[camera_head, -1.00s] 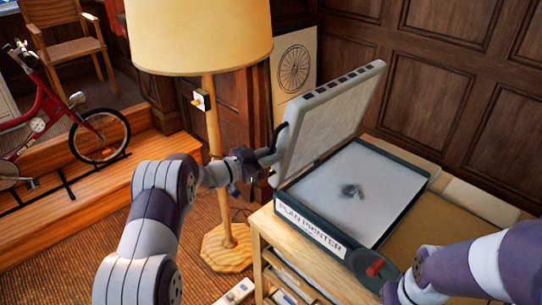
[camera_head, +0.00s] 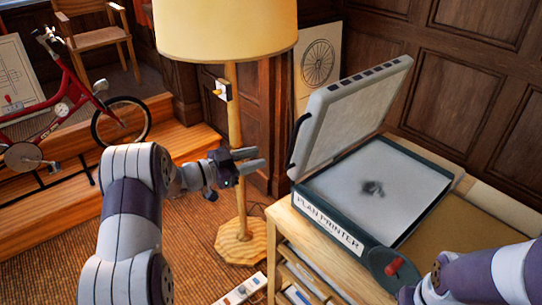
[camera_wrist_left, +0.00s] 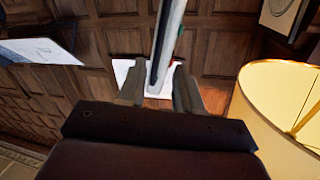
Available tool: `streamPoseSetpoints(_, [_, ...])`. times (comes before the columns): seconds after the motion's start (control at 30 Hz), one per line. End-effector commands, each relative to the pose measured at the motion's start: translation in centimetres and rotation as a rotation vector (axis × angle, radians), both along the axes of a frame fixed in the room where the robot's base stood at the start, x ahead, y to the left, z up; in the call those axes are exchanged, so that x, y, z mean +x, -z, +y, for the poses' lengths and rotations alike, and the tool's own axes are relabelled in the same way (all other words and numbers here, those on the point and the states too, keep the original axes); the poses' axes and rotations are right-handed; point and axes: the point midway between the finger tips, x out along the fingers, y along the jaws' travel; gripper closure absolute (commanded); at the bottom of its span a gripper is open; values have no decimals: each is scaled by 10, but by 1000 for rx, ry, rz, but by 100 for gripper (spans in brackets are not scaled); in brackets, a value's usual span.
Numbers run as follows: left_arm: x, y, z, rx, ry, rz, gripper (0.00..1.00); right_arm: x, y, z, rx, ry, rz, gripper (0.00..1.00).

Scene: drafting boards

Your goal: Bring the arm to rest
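My left gripper (camera_head: 258,159) is open and empty, left of the plan printer (camera_head: 332,225) and apart from it. The printer's grey lid (camera_head: 350,115) stands raised and tilted, with a dark handle (camera_head: 296,143) on its left edge. In the left wrist view my left gripper's two fingers (camera_wrist_left: 159,92) are spread, and the lid's edge (camera_wrist_left: 168,40) shows beyond them. My right arm comes in at the lower right, beside the printer's red knob (camera_head: 394,265). Its fingers are not clearly visible.
A floor lamp (camera_head: 235,150) with a yellow shade (camera_head: 225,30) stands behind my left gripper. The printer sits on a wooden cabinet (camera_head: 290,228) with shelves. A red bicycle (camera_head: 75,100) stands at the left on wooden steps (camera_head: 70,150). Woven floor (camera_head: 195,265) lies open below.

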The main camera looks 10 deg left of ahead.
Motion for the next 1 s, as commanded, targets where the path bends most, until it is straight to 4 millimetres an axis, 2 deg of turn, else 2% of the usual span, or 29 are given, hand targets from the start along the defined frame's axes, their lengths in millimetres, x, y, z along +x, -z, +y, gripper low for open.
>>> streamPoseSetpoints(0.13, [-6, -1, 5, 0, 2, 0, 66, 0, 1, 0, 0, 0, 0, 57])
streamPoseSetpoints(0.53, [-4, 2, 7, 19, -6, -2, 66, 0, 1, 0, 0, 0, 0, 57])
streamPoseSetpoints(0.57, [-1, 6, 10, 41, -26, 4, 66, 0, 1, 0, 0, 0, 0, 57])
streamPoseSetpoints(0.63, [11, 27, 29, 108, -152, 58, 66, 0, 1, 0, 0, 0, 0, 57])
streamPoseSetpoints(0.67, [14, 43, 41, 140, -236, 111, 66, 0, 1, 0, 0, 0, 0, 57])
streamPoseSetpoints(0.7, [13, 64, 65, 191, -378, 209, 66, 0, 1, 0, 0, 0, 0, 57])
streamPoseSetpoints(0.73, [7, 77, 81, 232, -490, 299, 66, 0, 0, 0, 0, 0, 0, 57])
streamPoseSetpoints(0.77, [-6, 90, 93, 274, -596, 404, 66, 0, -1, 0, 0, 0, 0, 57])
streamPoseSetpoints(0.8, [-33, 103, 102, 331, -718, 565, 66, 0, -2, 0, 0, 0, 0, 57])
streamPoseSetpoints(0.83, [-60, 110, 103, 365, -792, 696, 66, 0, -3, 0, 0, 0, 0, 57])
streamPoseSetpoints(0.87, [-92, 115, 98, 392, -848, 828, 66, 0, -4, 0, 0, 0, 0, 57])
streamPoseSetpoints(0.9, [-131, 118, 87, 416, -891, 981, 66, 0, -4, 0, 0, 0, 0, 57])
streamPoseSetpoints(1.0, [-216, 113, 49, 435, -920, 1273, 66, 0, -6, 0, 0, 0, 0, 57])
